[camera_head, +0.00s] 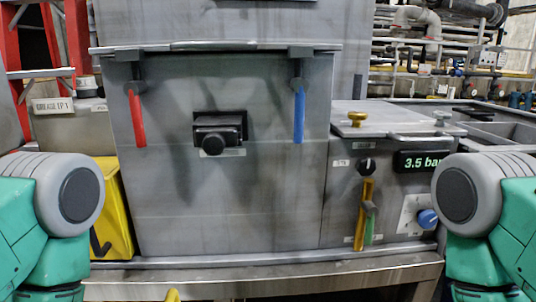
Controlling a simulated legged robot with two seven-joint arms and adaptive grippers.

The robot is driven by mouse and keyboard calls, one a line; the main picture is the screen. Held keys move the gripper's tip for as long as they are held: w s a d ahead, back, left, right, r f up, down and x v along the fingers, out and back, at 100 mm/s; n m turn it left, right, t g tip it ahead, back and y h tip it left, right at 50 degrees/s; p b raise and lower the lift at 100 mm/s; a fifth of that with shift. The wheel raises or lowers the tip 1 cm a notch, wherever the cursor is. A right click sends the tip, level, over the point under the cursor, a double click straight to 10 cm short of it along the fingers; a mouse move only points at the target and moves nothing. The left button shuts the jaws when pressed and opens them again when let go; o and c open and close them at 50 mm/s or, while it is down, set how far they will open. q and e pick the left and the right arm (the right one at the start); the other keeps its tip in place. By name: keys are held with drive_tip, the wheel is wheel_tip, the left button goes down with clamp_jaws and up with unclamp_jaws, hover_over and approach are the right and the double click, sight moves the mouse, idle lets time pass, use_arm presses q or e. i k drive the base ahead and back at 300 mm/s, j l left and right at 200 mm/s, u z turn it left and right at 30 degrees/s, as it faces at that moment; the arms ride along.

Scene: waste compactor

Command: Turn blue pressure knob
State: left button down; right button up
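The blue pressure knob (428,218) sits on a white dial plate (411,213) at the lower right of the grey control box (342,170). My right arm's grey and teal joint stands just to the right of the knob in the picture and covers the box's right edge. The display (421,162) above the knob reads "3.5 bar", its end partly hidden by my arm. Neither of my grippers is in view; only upper arm parts show at both sides.
A large grey compactor front (240,200) has a red handle (136,117), a blue handle (299,117) and a black latch (218,133). A yellow container (114,200) stands left.

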sight(428, 219)
drive_tip(key=k+z, duration=0.2)
drive_tip(key=z, duration=0.25)
drive_tip(key=k+z, duration=0.15)
drive_tip(key=z, duration=0.25)
drive_tip(key=j+u, duration=0.35)
drive_tip(key=k+l, duration=0.05)
drive_tip(key=l, duration=0.05)
